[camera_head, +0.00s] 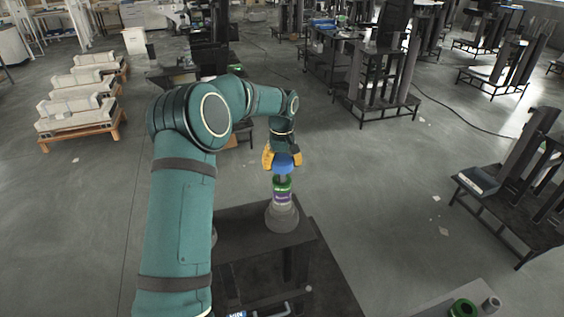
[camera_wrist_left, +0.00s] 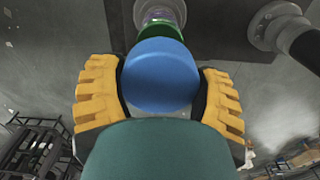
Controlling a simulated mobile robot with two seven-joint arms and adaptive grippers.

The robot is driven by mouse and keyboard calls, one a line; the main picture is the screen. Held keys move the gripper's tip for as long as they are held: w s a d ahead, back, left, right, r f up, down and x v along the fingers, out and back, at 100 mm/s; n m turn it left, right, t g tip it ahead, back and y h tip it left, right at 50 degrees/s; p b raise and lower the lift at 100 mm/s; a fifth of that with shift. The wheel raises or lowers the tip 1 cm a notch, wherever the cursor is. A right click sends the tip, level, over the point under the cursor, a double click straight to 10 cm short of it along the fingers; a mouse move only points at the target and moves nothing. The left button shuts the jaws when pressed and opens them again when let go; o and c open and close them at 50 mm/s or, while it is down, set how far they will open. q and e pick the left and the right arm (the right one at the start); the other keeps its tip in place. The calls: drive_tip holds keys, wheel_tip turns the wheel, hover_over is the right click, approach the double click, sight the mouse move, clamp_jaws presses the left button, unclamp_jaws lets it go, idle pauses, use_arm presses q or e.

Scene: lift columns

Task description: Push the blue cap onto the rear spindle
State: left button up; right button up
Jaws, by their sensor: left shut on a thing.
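My left gripper (camera_head: 282,159) has yellow fingers and is shut on the blue cap (camera_head: 284,168). In the left wrist view the blue cap (camera_wrist_left: 160,78) sits between the two yellow fingers (camera_wrist_left: 160,92). The cap is directly above a spindle (camera_head: 282,218) with a wide grey foot, which carries a green ring (camera_head: 282,184) and a purple-and-white band (camera_head: 282,198). A short grey piece shows between cap and green ring. I cannot tell whether the cap touches the spindle tip. The green ring (camera_wrist_left: 158,32) also shows behind the cap in the wrist view. My right gripper is not in view.
The spindle stands on a dark table (camera_head: 255,240); a second grey foot (camera_wrist_left: 275,25) shows in the wrist view. At the lower right a green ring (camera_head: 462,308) lies by a grey part (camera_head: 491,303) on a grey surface. The floor around is mostly clear.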

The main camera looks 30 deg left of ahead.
use_arm(q)
drive_tip(key=shift+f+b, duration=0.55)
drive_tip(key=shift+f, duration=0.5)
drive_tip(key=o, duration=1.2)
wheel_tip(320, 180, up, 12)
drive_tip(key=shift+r, duration=0.1)
